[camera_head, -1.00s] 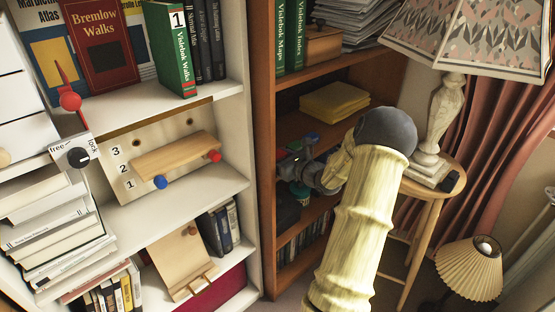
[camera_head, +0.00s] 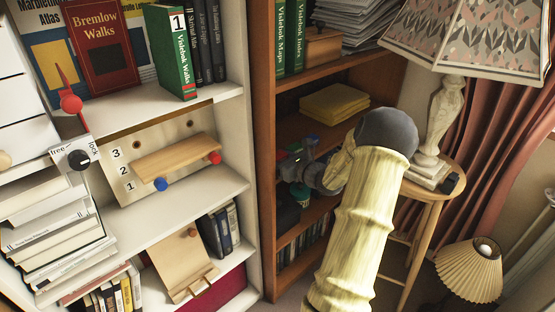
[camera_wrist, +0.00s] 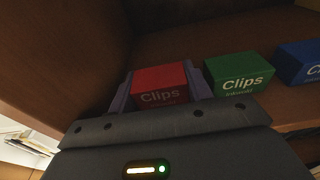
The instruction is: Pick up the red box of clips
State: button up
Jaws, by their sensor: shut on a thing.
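The red box of clips (camera_wrist: 160,84) sits between the two fingers of my gripper (camera_wrist: 158,88) in the wrist view, with its "Clips" label facing the camera. My gripper is shut on it, one finger along each side. In the head view my gripper (camera_head: 290,165) reaches into the brown bookcase, and my wrist and arm hide much of it. A bit of red shows there at the fingers. I cannot tell whether the box touches the shelf below it.
A green clips box (camera_wrist: 238,74) stands close to the right of the red one, with a blue box (camera_wrist: 299,62) beyond. The brown bookcase (camera_head: 265,150) has an upright side panel near my gripper. Yellow papers (camera_head: 334,102) lie behind. A lamp (camera_head: 440,125) stands on a round stool to the right.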

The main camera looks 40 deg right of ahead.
aim_at(279, 155)
notch_tip(279, 155, up, 7)
jog(key=shift+d+r+p, duration=0.1)
jog(key=shift+r+p, duration=0.05)
jog(key=shift+p, duration=0.75)
jog(key=s+d+p, duration=0.2)
jog(key=s+d, duration=1.1)
jog(key=d, duration=0.2)
jog(key=shift+f, duration=0.35)
jog(key=shift+w, duration=0.1)
